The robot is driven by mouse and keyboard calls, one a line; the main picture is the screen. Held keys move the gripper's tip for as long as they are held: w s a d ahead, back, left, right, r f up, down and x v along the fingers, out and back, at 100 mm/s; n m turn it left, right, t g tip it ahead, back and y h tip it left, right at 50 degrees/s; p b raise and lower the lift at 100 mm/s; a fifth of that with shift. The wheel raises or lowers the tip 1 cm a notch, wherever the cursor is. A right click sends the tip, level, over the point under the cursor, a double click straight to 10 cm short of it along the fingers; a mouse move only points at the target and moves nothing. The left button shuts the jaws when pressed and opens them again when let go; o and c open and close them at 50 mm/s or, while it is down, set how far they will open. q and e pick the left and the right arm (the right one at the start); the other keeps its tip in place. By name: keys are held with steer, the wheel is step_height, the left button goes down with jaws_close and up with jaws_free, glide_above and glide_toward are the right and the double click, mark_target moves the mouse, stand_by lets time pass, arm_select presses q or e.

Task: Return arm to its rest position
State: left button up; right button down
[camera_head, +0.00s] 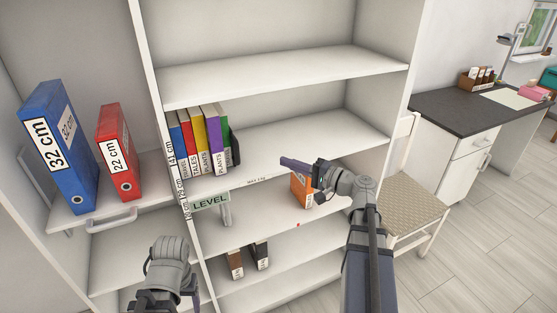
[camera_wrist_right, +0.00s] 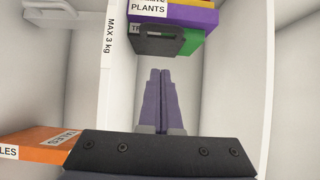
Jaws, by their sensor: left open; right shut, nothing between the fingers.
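My right arm reaches up from the bottom right of the head view to the front of the white shelf unit (camera_head: 335,140). Its gripper (camera_head: 284,161) has purple-grey fingers pointing left, near the shelf edge and right of the row of books. In the right wrist view the two fingers (camera_wrist_right: 160,75) lie together with nothing between them. My left arm is low at the left in the head view. Its gripper (camera_head: 168,255) is open in front of the lower shelves, and its fingertips are hard to make out.
Several upright books (camera_head: 200,142) stand beside a dark bookend (camera_head: 235,150). An orange book (camera_head: 300,190) sits one shelf lower, close to my right wrist. Blue (camera_head: 58,145) and red (camera_head: 119,150) binders stand left. A chair (camera_head: 412,200) and desk (camera_head: 460,115) are right.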

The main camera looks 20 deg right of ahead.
steer(key=shift+s+d, duration=0.2)
steer(key=shift+s, duration=0.1)
steer(key=s+a+f+n+g+h+p, duration=0.1)
steer(key=s+a+f+n+g+p, duration=0.25)
steer(key=a, duration=0.75)
steer(key=s+a+f+n+g+p, duration=0.15)
steer(key=a+f+n+g, duration=0.25)
steer(key=a+f+g, duration=0.45)
steer(key=s+a+n+g+h+p, duration=0.1)
steer(key=s+a+n+h, duration=0.2)
steer(key=s+h, duration=0.2)
steer(key=s+a+f+n+g+h+p, duration=0.1)
steer(key=s+a+n+h+p, duration=0.1)
steer(key=s+h, duration=0.4)
steer(key=shift+s+a+f+n+g, duration=0.2)
steer(key=shift+s+a+n+g, duration=0.2)
steer(key=shift+s+a+n, duration=0.6)
steer(key=shift+w+d, duration=0.15)
steer(key=shift+d, duration=0.1)
